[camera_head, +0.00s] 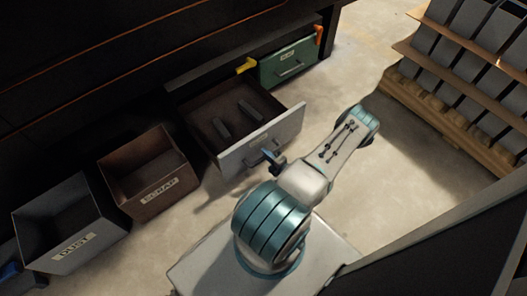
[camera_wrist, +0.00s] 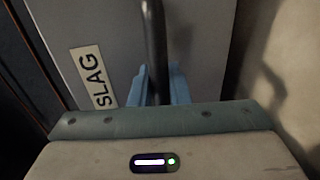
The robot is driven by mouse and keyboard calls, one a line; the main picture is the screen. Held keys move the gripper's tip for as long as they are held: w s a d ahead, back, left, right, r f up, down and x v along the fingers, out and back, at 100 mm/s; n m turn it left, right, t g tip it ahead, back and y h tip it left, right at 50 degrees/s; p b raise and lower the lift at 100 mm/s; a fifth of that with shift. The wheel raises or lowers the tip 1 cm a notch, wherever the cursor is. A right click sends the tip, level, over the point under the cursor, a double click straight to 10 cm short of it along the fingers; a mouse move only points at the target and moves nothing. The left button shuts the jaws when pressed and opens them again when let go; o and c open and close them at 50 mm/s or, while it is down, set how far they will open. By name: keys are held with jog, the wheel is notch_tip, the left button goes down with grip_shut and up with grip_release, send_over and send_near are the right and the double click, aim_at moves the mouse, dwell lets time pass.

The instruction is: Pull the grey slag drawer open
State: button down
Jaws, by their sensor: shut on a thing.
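The grey slag drawer (camera_head: 262,141) stands pulled out from the dark cabinet in the head view, with dark bars lying inside it. Its front panel carries a "SLAG" label, which reads clearly in the wrist view (camera_wrist: 91,75). The drawer's dark bar handle (camera_wrist: 155,45) runs between the fingers of my gripper (camera_wrist: 160,85), which is shut on it. In the head view my gripper (camera_head: 272,156) is at the outer face of the drawer front, partly hidden by my own arm.
A green drawer (camera_head: 284,67) sits closed to the right, with a yellow piece (camera_head: 246,66) and an orange piece (camera_head: 319,35) near it. A brown scrap bin (camera_head: 150,192) and grey dust bin (camera_head: 68,244) stand left. A wooden rack (camera_head: 440,105) stands right. Floor between is clear.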

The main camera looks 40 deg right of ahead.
jog(key=shift+a, duration=0.1)
jog(key=c, duration=1.4)
grip_release()
jog(key=shift+c, duration=0.2)
jog(key=p+v, duration=0.3)
jog(key=v, duration=1.1)
jog(key=shift+p, duration=0.3)
jog(key=shift+w, duration=0.1)
